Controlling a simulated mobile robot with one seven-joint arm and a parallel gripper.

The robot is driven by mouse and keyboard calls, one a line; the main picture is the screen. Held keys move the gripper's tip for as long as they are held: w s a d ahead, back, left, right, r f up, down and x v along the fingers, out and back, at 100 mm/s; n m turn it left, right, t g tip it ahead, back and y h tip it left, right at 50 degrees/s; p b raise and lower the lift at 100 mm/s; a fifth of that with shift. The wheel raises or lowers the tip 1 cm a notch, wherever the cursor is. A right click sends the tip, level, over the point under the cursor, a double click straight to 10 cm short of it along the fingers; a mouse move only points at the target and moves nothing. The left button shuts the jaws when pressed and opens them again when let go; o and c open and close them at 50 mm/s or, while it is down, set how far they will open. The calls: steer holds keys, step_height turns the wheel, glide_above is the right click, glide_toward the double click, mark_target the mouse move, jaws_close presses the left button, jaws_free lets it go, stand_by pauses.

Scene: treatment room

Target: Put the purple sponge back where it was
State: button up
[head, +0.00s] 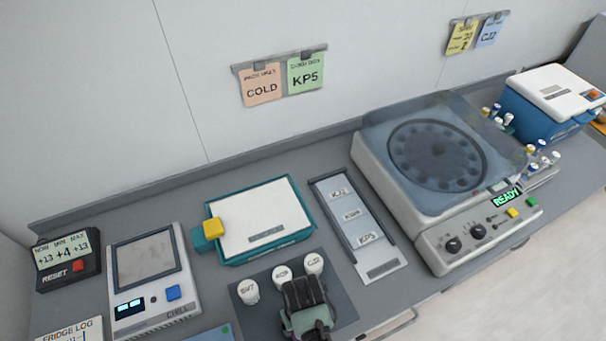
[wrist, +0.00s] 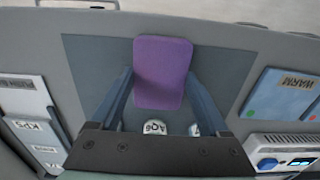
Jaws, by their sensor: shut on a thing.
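The purple sponge (wrist: 163,72) shows in the wrist view as a rounded block between my gripper's two fingers (wrist: 160,82). My gripper is shut on it. A dark grey mat (wrist: 88,58) lies behind the sponge in that view; I cannot tell whether the sponge touches it. In the head view my gripper (head: 305,296) is over the same mat (head: 342,303), at the bottom middle. The sponge is not clearly visible there, hidden by my gripper.
Three white-capped vials (head: 282,275) stand on the mat close behind my gripper. A teal-edged white box (head: 262,215) is behind them, a label rack (head: 350,215) to the right, then a centrifuge (head: 440,240). A chill unit (head: 150,270) stands left.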

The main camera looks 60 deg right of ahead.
steer(key=shift+w+f, duration=0.1)
steer(key=shift+f, duration=0.05)
steer(key=o, duration=1.2)
steer(key=shift+c, duration=0.2)
step_height(320, 180, up, 12)
steer(key=shift+r+b, duration=0.2)
steer(key=shift+b, duration=0.1)
